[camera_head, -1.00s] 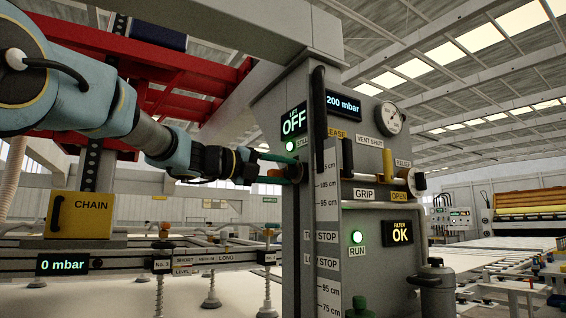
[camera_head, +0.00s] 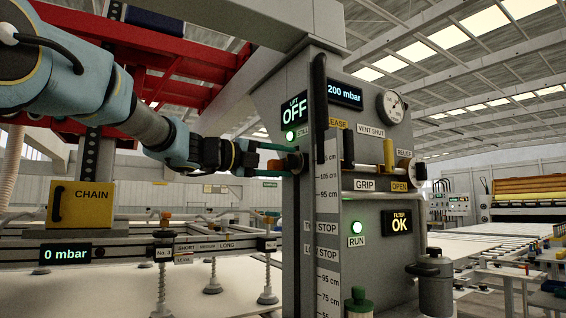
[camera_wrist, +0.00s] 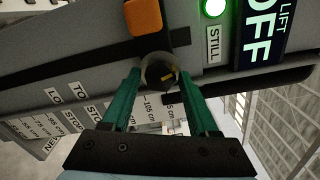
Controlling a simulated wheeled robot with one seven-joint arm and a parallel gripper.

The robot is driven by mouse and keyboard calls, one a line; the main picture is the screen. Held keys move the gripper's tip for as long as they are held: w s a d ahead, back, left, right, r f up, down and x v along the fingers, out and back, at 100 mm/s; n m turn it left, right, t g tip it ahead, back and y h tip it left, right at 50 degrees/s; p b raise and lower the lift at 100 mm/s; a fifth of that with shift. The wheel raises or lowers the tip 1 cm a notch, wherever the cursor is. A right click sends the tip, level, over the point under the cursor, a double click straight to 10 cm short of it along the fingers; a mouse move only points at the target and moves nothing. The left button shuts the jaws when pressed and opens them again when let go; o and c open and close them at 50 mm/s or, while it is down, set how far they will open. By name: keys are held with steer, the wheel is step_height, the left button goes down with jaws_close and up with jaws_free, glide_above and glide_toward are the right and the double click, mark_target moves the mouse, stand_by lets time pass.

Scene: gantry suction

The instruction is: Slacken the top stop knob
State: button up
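The stop knob (camera_wrist: 160,72) is dark and round with a small yellow mark, seen end-on in the wrist view. It sits on the side of the grey column beside a black slot. My gripper (camera_wrist: 159,72) has its two green fingers on either side of it, with what looks like a slim gap at each side. Whether either finger touches it is hard to tell. In the head view my gripper (camera_head: 290,156) reaches the column's left side, and the fingers partly hide the knob. The TOP STOP label (camera_head: 326,227) is on the column lower down.
An orange block (camera_wrist: 143,15) sits just past the knob in the wrist view. The LIFT OFF display (camera_head: 294,110) is close above my fingers. A black vertical bar (camera_head: 320,105) stands to their right. The yellow CHAIN box (camera_head: 90,205) and suction beam are below my arm.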

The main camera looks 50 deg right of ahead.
steer(key=shift+o, duration=1.3)
steer(key=b+v, duration=0.2)
steer(key=v, duration=0.9)
steer(key=shift+d, duration=0.1)
